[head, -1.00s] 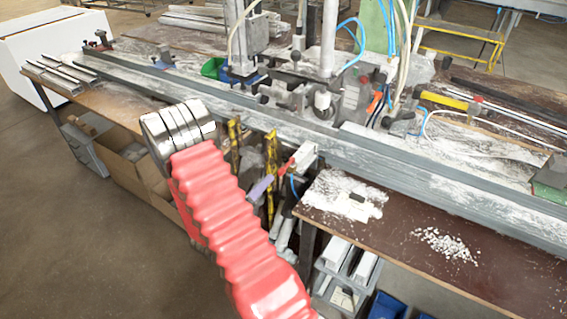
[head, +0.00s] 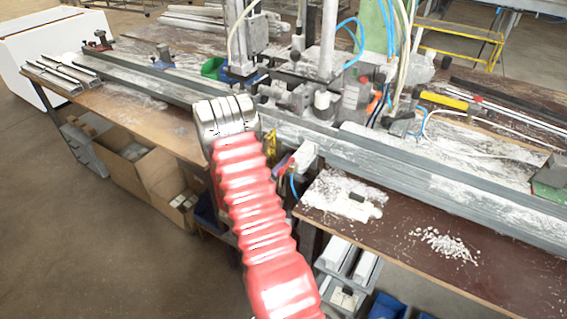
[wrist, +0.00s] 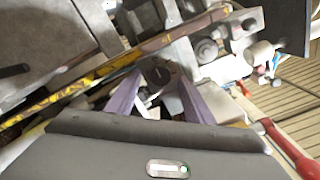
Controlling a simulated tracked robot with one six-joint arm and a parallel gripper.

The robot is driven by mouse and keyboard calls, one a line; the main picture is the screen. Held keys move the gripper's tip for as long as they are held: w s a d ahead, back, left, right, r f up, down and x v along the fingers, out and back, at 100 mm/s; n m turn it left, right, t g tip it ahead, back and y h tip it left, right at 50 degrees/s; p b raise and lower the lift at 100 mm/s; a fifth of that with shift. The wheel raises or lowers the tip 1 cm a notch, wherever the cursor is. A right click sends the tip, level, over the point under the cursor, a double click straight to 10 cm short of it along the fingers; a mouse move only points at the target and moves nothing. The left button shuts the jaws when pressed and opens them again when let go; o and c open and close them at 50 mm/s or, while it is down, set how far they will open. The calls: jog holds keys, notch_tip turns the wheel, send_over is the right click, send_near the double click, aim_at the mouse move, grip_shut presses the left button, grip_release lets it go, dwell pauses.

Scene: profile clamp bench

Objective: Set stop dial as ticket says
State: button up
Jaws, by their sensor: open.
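In the wrist view, my gripper (wrist: 160,77) has two purple fingers spread apart, with a gap between them. A dark round part with a small light mark, which looks like the stop dial (wrist: 158,74), shows between and beyond the fingertips. I cannot tell whether the fingers touch it, and its setting is too small to read. No ticket can be made out for certain. In the head view, my red-sleeved arm and silver wrist hide the gripper and the dial.
The grey profile rail (head: 400,165) runs along the bench, with clamp machinery (head: 320,100) behind it. A yellow-edged bar (wrist: 75,88) crosses the wrist view close to the fingers. A red-handled tool (wrist: 290,150) lies at lower right. A brown table (head: 430,235) holds white chips.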

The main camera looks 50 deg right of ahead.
jog(key=shift+w+d, duration=0.1)
jog(key=shift+d, duration=0.9)
jog(key=shift+c, duration=0.6)
jog(key=c, duration=0.9)
